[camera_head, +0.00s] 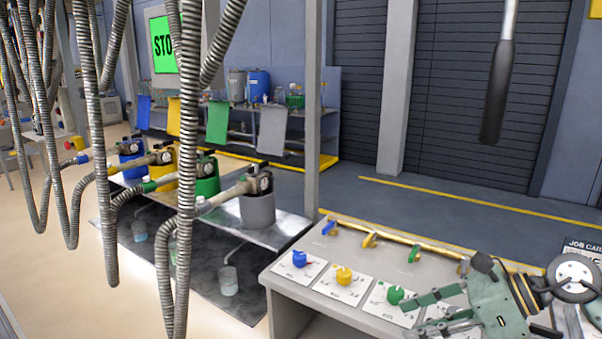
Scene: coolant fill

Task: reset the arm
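My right gripper (412,316) is at the lower right, its arm coming in from the right edge. Its two green fingers point left and stand apart with nothing seen between them. It hovers over or near the right part of a grey control console (290,325), beside the green knob (395,295); I cannot tell whether it touches the panel. It hides part of the console's right side. My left gripper is not in view.
The console also bears a blue knob (299,259), a yellow knob (343,275) and a rail (395,238) with coloured clips. A job card (580,246) is at the right edge. Ribbed hoses (186,180) hang at left before coloured nozzle holders. A dark handle (497,95) hangs upper right.

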